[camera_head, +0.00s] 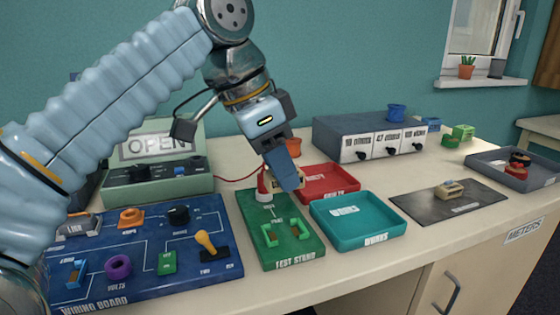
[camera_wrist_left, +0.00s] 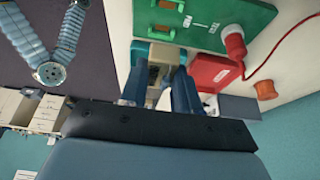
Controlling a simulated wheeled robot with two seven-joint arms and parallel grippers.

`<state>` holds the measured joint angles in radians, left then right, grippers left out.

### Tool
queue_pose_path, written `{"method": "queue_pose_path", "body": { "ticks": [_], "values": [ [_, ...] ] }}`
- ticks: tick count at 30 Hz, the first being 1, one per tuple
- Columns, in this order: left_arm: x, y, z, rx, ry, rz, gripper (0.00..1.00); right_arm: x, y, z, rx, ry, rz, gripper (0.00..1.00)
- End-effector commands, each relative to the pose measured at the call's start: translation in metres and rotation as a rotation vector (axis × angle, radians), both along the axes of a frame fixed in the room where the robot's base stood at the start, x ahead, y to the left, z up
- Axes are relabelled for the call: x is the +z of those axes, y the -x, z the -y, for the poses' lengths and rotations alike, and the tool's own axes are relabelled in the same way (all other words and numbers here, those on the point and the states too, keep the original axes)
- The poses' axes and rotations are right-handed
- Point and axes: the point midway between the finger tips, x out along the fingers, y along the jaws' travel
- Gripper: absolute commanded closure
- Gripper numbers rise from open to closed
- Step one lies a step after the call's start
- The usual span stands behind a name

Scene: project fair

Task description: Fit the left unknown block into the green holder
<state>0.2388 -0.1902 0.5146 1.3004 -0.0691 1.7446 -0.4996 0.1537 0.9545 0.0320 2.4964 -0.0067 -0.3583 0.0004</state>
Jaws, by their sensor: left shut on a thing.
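My left gripper (camera_head: 288,182) is shut on a tan block (camera_head: 299,179), pointing down above the back part of the green test stand (camera_head: 289,258). The fingers hide much of the block in the head view. In the left wrist view the block (camera_wrist_left: 154,74) sits between the two fingers of the gripper (camera_wrist_left: 158,92). The green holder (camera_head: 270,236) is a pair of upright clips on the test stand, with nothing between them. The block is above and behind the holder, apart from it. My right gripper is not in view.
A red button (camera_head: 264,186) stands at the back of the test stand. A red tray (camera_head: 329,196) and teal tray (camera_head: 357,238) lie to its right, the blue wiring board (camera_head: 130,285) to its left. Another tan block (camera_head: 449,188) lies on a dark mat (camera_head: 420,205).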

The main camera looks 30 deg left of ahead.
Motion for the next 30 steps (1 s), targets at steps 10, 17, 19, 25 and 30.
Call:
{"method": "queue_pose_path", "body": {
  "ticks": [10, 17, 19, 25, 30],
  "values": [
    [-0.038, 0.000, 0.000, 0.000, 0.000, 0.000, 0.99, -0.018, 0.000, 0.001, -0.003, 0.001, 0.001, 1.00],
    [-0.060, 0.000, 0.000, -0.001, 0.000, 0.001, 0.99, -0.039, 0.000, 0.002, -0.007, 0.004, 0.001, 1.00],
    [-0.065, 0.000, 0.000, 0.000, 0.001, 0.001, 0.99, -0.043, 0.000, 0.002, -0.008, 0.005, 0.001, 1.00],
    [-0.073, 0.000, 0.000, 0.000, 0.000, 0.001, 0.99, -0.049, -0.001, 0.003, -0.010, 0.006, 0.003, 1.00],
    [-0.073, 0.000, 0.000, 0.000, 0.000, 0.001, 0.99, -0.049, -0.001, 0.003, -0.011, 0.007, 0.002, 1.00]
  ]
}}
